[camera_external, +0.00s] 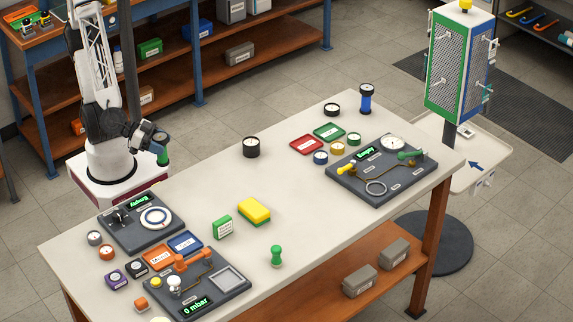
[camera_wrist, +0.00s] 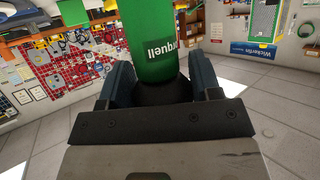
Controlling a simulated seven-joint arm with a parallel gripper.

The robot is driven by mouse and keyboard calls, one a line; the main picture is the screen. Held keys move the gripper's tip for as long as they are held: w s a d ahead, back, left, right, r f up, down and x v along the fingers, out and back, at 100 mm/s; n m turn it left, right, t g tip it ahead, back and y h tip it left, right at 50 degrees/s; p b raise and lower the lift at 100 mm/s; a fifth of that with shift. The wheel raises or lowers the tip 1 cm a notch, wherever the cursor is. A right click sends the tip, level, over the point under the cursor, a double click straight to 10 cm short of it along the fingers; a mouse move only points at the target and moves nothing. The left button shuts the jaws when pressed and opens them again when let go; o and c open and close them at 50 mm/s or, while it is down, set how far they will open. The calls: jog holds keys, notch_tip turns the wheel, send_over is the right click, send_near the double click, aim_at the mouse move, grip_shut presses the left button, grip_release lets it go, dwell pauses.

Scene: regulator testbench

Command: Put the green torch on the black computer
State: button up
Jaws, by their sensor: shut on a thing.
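The green torch (camera_external: 163,157) is held in my gripper (camera_external: 158,145), in the air off the table's far left edge, near my arm's base. In the wrist view the green torch (camera_wrist: 152,40) stands between the two blue-grey fingers of my gripper (camera_wrist: 162,84), with a white-lettered label facing the camera. Two black round items with pale faces could be the black computer: a taller one (camera_external: 251,148) at the table's middle back and a flatter one (camera_external: 332,110) at the far right. I cannot tell which it is. Both stand apart from my gripper.
The table (camera_external: 315,225) has free room in its middle. A yellow-topped block (camera_external: 254,211), a green box (camera_external: 222,227) and a green knob (camera_external: 276,256) stand there. Grey panels sit at left (camera_external: 118,240) and right (camera_external: 365,190). A blue torch (camera_external: 366,101) stands at the far edge.

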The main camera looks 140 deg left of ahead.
jog(key=shift+w+d+r, duration=0.25)
jog(key=shift+w+d, duration=0.15)
jog(key=shift+w, duration=0.25)
jog(key=w+d+r, duration=0.2)
jog(key=w+d, duration=0.8)
jog(key=shift+d+r+n+g+y, duration=0.3)
jog(key=shift+r+n, duration=0.1)
jog(key=shift+n+g+y, duration=0.3)
jog(key=w+d, duration=0.2)
jog(key=d, duration=0.3)
jog(key=w+d, duration=0.2)
jog(key=d, duration=0.3)
jog(key=w+d, duration=0.2)
jog(key=d, duration=0.2)
jog(key=shift+d+f, duration=0.2)
jog(key=shift+d, duration=0.2)
jog(key=w+d, duration=0.1)
jog(key=w, duration=0.3)
jog(key=w+d+f, duration=0.1)
jog(key=w+d, duration=0.1)
jog(key=w, duration=0.3)
jog(key=w+d, duration=0.2)
jog(key=w, duration=0.3)
jog(key=shift+d+f, duration=0.2)
jog(key=shift+d, duration=0.05)
